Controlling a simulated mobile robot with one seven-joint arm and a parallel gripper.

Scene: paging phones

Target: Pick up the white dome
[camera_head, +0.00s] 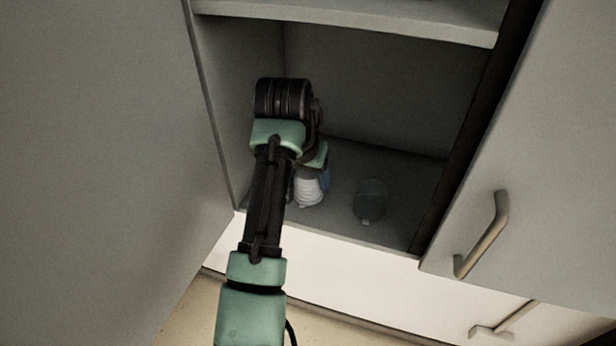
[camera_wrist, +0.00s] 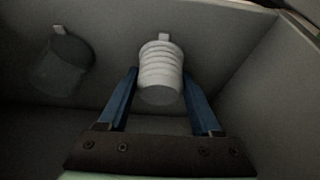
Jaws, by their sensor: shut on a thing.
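The white dome (camera_head: 309,190) is a small white ribbed object inside the open cabinet, in the head view just below my wrist. In the wrist view the white dome (camera_wrist: 161,72) sits between the two blue fingers, with a small tab at its top edge. My gripper (camera_wrist: 160,84) is shut on it, one finger on each side. In the head view my gripper (camera_head: 316,172) is partly hidden by my wrist and arm. The dome appears at or close above the cabinet floor; I cannot tell whether it touches.
A dark translucent cup-like object (camera_head: 370,201) stands on the cabinet floor to the right, and it also shows at the left in the wrist view (camera_wrist: 62,64). A shelf (camera_head: 370,17) spans above. Cabinet side walls enclose my arm. A door with a handle (camera_head: 482,234) is at the right.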

